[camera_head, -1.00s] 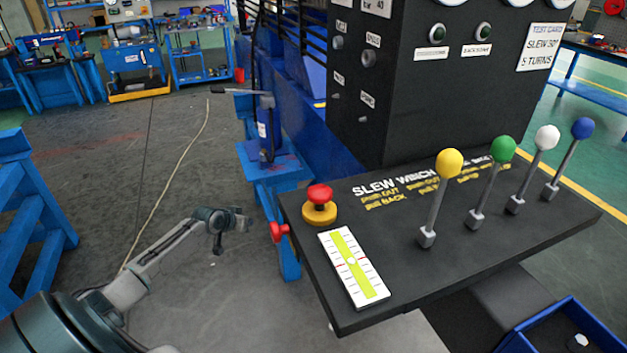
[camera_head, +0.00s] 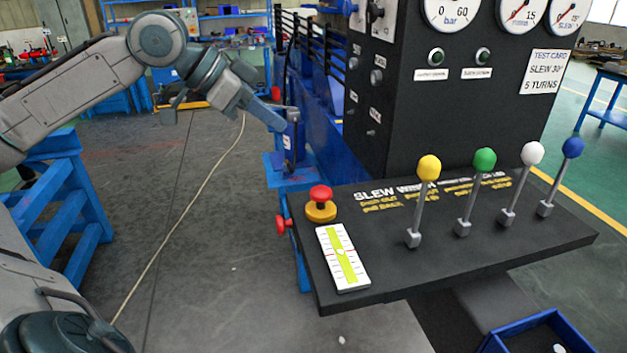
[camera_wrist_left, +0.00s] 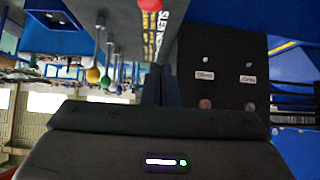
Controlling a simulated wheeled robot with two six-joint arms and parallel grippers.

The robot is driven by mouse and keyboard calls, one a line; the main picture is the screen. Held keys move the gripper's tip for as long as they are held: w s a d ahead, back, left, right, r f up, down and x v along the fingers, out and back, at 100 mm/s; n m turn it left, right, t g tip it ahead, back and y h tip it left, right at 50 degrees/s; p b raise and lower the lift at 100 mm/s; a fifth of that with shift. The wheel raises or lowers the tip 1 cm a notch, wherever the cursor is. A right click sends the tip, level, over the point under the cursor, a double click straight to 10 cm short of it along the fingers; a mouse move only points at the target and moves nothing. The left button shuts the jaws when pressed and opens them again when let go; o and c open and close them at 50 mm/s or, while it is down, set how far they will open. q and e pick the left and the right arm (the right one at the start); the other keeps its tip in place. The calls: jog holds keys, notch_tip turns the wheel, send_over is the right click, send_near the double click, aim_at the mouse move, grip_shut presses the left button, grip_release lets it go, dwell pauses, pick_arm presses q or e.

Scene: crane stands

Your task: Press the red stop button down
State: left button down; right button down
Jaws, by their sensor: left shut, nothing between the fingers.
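The red stop button (camera_head: 320,193) is a red mushroom cap on a yellow base (camera_head: 321,211), at the left back corner of the black console top. A red cap, likely this button, shows at the top edge of the left wrist view (camera_wrist_left: 150,5). My left gripper (camera_head: 280,122) is shut and empty. In the head view it appears up and left of the button, apart from it, pointing right and down. Its closed fingers show in the left wrist view (camera_wrist_left: 162,85). My right gripper is not in view.
A second red knob (camera_head: 282,225) sits on the console's left side. A level gauge (camera_head: 342,258) lies in front of the button. Levers with yellow (camera_head: 428,167), green, white and blue knobs stand to the right. The black gauge panel (camera_head: 440,110) rises behind.

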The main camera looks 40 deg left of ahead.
aim_at(327, 188)
pick_arm(q)
jog(key=shift+s+d+g, duration=0.15)
jog(key=shift+s+d, duration=0.1)
jog(key=shift+s, duration=0.25)
jog(key=shift+s+d+g, duration=0.15)
jog(key=shift+s+d, duration=0.1)
jog(key=shift+s, duration=0.2)
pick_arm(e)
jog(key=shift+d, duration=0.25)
